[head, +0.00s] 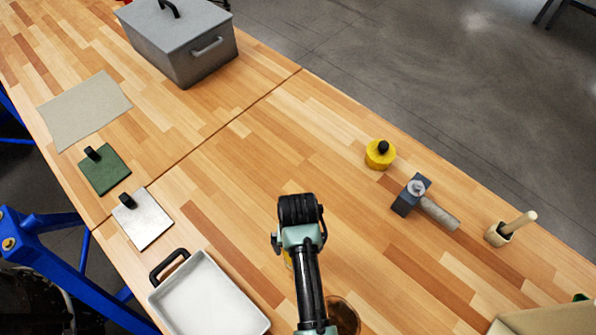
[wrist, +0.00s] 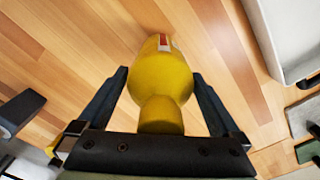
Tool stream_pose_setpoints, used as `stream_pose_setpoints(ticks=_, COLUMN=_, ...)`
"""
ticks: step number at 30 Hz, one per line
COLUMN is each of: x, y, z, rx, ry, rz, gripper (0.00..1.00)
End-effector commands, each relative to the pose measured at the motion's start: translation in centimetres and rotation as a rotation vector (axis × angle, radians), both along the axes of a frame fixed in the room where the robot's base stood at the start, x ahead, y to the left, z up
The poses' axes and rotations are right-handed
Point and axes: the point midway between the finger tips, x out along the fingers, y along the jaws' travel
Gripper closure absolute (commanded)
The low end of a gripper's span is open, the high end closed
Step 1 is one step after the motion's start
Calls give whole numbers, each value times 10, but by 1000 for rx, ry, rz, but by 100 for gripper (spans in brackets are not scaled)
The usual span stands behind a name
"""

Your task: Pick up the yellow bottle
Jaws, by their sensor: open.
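The yellow bottle (wrist: 155,75) shows in the wrist view, its rounded body and narrower neck between the two fingers of my gripper (wrist: 160,74). A small red and white label patch is near its far end. My gripper is open, one finger on each side of the bottle, with gaps visible between the fingers and the bottle. In the head view my arm hides most of this spot; only a small yellow patch (head: 288,259) shows beside the arm.
A yellow round object with a black knob (head: 380,154), a hammer (head: 410,196) and a wooden-handled tool (head: 499,234) stand to the right. A white tray (head: 207,295), two knobbed plates (head: 105,172) and a grey box (head: 181,45) lie leftward. A brown round object (head: 345,314) is near the arm.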

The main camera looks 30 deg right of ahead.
Motion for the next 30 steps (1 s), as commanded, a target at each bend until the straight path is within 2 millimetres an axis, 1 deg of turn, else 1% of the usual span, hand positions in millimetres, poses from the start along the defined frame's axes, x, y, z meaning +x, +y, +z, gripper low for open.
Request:
stream_pose_setpoints(ticks=8, x=0, y=0, z=-3, rx=0, ry=-1, rz=1, gripper=0)
stream_pose_setpoints(ticks=9, x=0, y=0, z=-3, rx=0, ry=-1, rz=1, gripper=7)
stream_pose_setpoints(ticks=14, x=0, y=0, z=-2, rx=0, ry=-1, rz=1, gripper=36)
stream_pose_setpoints(ticks=15, x=0, y=0, z=-2, rx=0, ry=-1, rz=1, gripper=43)
stream_pose_setpoints(ticks=20, x=0, y=0, z=-2, rx=0, ry=-1, rz=1, gripper=72)
stream_pose_setpoints(ticks=21, x=1, y=0, z=-2, rx=0, ry=-1, rz=1, gripper=79)
stream_pose_setpoints(ticks=23, x=1, y=0, z=-2, rx=0, ry=-1, rz=1, gripper=90)
stream_pose_setpoints(ticks=24, x=1, y=0, z=-2, rx=0, ry=-1, rz=1, gripper=97)
stream_pose_setpoints(ticks=25, x=1, y=0, z=-2, rx=0, ry=-1, rz=1, gripper=100)
stream_pose_setpoints(ticks=30, x=1, y=0, z=-2, rx=-1, ry=-2, rz=1, gripper=100)
